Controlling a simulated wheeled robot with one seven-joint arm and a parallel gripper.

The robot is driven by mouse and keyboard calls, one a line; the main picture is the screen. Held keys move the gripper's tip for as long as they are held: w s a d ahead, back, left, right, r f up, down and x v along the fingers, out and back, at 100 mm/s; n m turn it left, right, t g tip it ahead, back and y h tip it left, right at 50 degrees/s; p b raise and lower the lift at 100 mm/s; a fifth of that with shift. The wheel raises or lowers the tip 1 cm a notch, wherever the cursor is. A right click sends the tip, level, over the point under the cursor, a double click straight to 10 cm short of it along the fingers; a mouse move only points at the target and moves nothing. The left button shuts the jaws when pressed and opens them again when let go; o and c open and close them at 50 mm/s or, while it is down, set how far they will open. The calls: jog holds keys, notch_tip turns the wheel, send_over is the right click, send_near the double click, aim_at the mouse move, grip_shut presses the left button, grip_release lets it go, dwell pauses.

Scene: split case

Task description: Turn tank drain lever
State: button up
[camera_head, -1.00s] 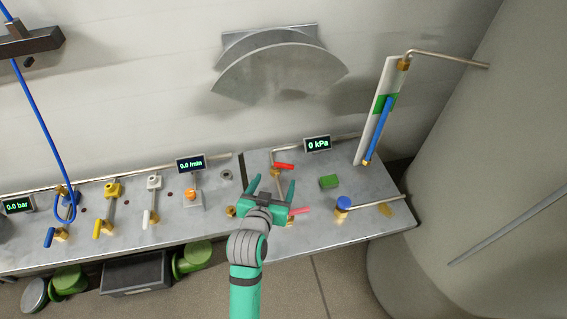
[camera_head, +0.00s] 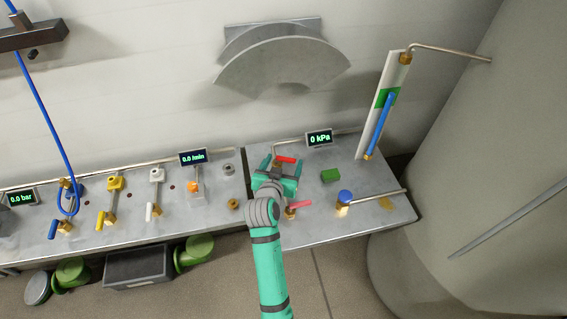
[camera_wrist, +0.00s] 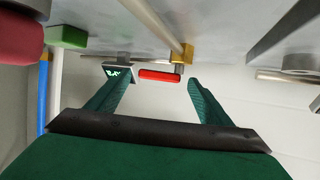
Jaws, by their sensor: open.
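A red lever (camera_head: 286,159) on a brass valve stands at the back of the right bench section. In the wrist view, this red lever (camera_wrist: 160,76) lies crosswise between my fingertips, with its brass fitting (camera_wrist: 182,53) beside the right finger. A second, pinkish-red lever (camera_head: 300,205) sits nearer the front edge, just right of my wrist. No label shows which lever is the tank drain. My gripper (camera_head: 280,166) is open and empty, its fingers pointing at the back red lever. I cannot tell whether they touch it. My gripper partly hides the pipe below that lever.
A green block (camera_head: 330,176), a blue-capped valve (camera_head: 345,196) and a display reading 0 kPa (camera_head: 319,138) are to the right. Yellow (camera_head: 115,184) and white (camera_head: 157,176) valves stand left. A large grey tank (camera_head: 480,150) fills the right side.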

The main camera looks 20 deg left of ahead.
jog(key=c, duration=1)
jog(key=shift+c, duration=0.2)
jog(key=shift+w+d+y, duration=0.1)
jog(key=shift+y, duration=0.2)
jog(key=shift+w+d+n+g+y, duration=0.1)
jog(key=shift+w+n+g+y, duration=0.15)
jog(key=shift+n+y, duration=0.55)
jog(key=shift+w+d+n+g+y, duration=0.1)
jog(key=shift+w+n+g+y, duration=0.15)
jog(key=shift+n+y, duration=0.5)
jog(key=shift+w+d+n+g+y, duration=0.1)
jog(key=shift+w+n+g+y, duration=0.2)
jog(key=shift+n+g+y, duration=0.55)
jog(key=shift+n+t, duration=0.25)
jog(key=shift+n, duration=0.05)
